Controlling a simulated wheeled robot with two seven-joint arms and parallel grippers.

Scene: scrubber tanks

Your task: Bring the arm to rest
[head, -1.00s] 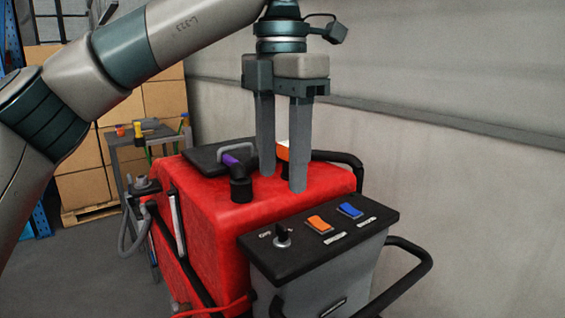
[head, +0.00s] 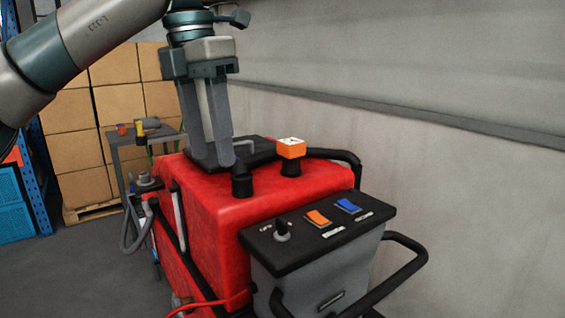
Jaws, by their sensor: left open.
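My left gripper (head: 210,160) points down over the rear top of the red scrubber tank (head: 220,201), its two fingers apart and nothing seen between them. The fingertips show in front of the black lid (head: 258,150); whether they touch it I cannot tell. A black fitting (head: 242,181) stands just right of the fingers. The purple part seen there earlier does not show. An orange and white cap (head: 291,149) sits on a black neck farther right, clear of the gripper. My right gripper is not in view.
The grey control box (head: 322,262) carries a knob, an orange switch and a blue switch. A black handle (head: 405,280) juts out at right. Stacked cartons (head: 100,95) and a small grey table (head: 148,135) stand behind. A bare wall is on the right.

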